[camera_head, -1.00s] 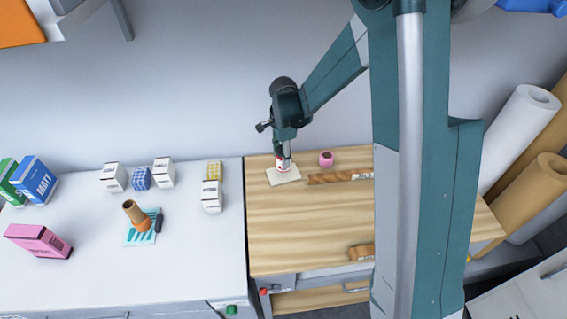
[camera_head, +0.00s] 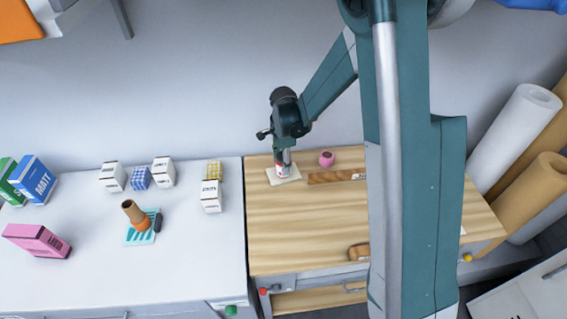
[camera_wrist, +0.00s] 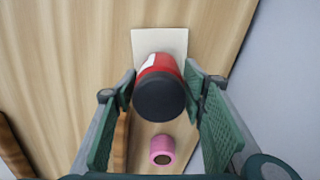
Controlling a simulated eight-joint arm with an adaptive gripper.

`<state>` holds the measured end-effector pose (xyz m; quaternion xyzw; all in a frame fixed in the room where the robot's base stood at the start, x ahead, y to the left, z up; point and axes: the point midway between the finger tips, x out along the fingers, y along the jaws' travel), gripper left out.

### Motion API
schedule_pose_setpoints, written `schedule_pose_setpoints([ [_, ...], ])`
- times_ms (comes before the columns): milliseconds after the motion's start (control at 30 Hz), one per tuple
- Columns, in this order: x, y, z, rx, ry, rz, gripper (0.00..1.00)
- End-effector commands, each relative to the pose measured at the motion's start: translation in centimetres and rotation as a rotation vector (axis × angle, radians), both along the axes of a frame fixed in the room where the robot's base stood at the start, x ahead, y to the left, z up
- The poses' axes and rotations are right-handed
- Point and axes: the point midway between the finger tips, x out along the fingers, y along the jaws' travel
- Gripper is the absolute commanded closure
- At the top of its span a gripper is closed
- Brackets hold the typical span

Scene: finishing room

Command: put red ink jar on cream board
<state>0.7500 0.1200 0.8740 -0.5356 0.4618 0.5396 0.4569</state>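The red ink jar (camera_wrist: 158,88), red and white with a black lid, stands on the cream board (camera_wrist: 160,41) in the wrist view. It shows in the head view (camera_head: 282,171), on the small cream board (camera_head: 294,177) at the bench's back left. My gripper (camera_head: 285,158) is just above the jar. In the wrist view my gripper (camera_wrist: 160,85) is open, with the jar's lid between or just beyond its fingertips and narrow gaps at the sides. Exact contact is hard to see.
A pink jar (camera_head: 326,158) stands right of the board, behind a brown wooden piece (camera_head: 335,177). Another brown piece (camera_head: 358,252) lies near the front. The bench's middle (camera_head: 300,225) is clear. A white table (camera_head: 80,285) with boxes lies left; paper rolls (camera_head: 515,135) lean right.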

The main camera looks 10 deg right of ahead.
Motion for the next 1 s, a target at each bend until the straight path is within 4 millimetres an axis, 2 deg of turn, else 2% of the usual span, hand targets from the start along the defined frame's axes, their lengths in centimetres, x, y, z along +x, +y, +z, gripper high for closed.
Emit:
schedule_pose_setpoints([
  [567, 0.0, 0.0, 0.4, 0.0, 0.0, 0.0, 0.49],
  [767, 0.0, 0.0, 1.9, 0.0, 0.0, 0.0, 0.49],
  [1000, 0.0, 0.0, 5.0, 0.0, 0.0, 0.0, 0.49],
])
